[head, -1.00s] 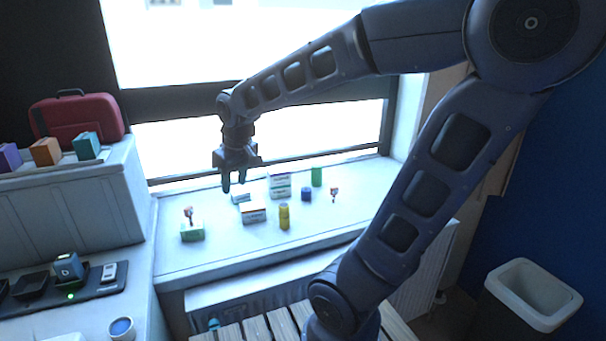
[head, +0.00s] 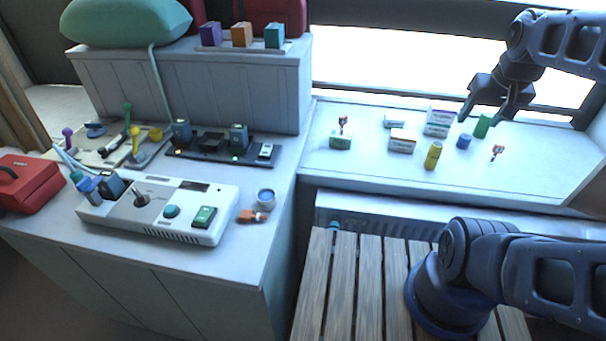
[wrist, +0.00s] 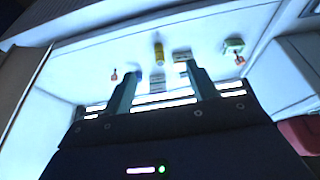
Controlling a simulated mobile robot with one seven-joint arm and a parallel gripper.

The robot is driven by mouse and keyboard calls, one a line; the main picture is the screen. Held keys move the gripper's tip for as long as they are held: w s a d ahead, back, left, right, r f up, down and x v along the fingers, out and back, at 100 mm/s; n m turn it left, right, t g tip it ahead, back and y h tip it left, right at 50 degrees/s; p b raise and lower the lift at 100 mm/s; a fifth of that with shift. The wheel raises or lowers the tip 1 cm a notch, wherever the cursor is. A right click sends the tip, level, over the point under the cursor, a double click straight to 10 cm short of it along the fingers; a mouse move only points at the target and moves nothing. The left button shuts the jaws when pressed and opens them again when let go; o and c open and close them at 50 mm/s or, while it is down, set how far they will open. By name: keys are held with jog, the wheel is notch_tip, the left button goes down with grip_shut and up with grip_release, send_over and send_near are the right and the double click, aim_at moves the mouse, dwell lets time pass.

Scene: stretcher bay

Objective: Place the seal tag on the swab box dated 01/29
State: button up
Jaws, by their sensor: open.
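Swab boxes stand on the window ledge: a white box (head: 402,141), a stacked pair (head: 439,121), a small white box (head: 394,121) and a green-and-white box (head: 341,138). No date is readable. A small red-and-white piece (head: 343,122), possibly a seal tag, stands on the green box. A similar piece (head: 498,151) stands alone at the right of the ledge. My gripper (head: 482,115) is open and empty, above the ledge's right part. In the wrist view, its fingers (wrist: 162,88) are spread, with the yellow bottle (wrist: 159,53) and boxes beyond.
A yellow bottle (head: 433,155), a blue cylinder (head: 463,141) and a green cylinder (head: 482,126) stand among the boxes. The left counter holds a white device (head: 160,210), a black tray (head: 215,147) and a small cup (head: 265,198). The ledge's front strip is clear.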

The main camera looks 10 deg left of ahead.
jog(key=w+a+f+n+g, duration=0.1)
jog(key=w+a+n, duration=0.2)
jog(key=a, duration=0.7)
jog(key=w+a+f+n+g, duration=0.1)
jog(key=w+a+n+g, duration=0.15)
jog(key=a, duration=0.75)
jog(key=w+a+f+n+g, duration=0.1)
jog(key=w+a+n, duration=0.25)
jog(key=a, duration=0.65)
jog(key=n+h, duration=0.5)
jog(key=n, duration=0.4)
send_near(247, 214)
jog(key=shift+y, duration=0.3)
jog(key=x, duration=0.8)
jog(key=shift+w+d, duration=0.1)
jog(key=shift+d, duration=0.25)
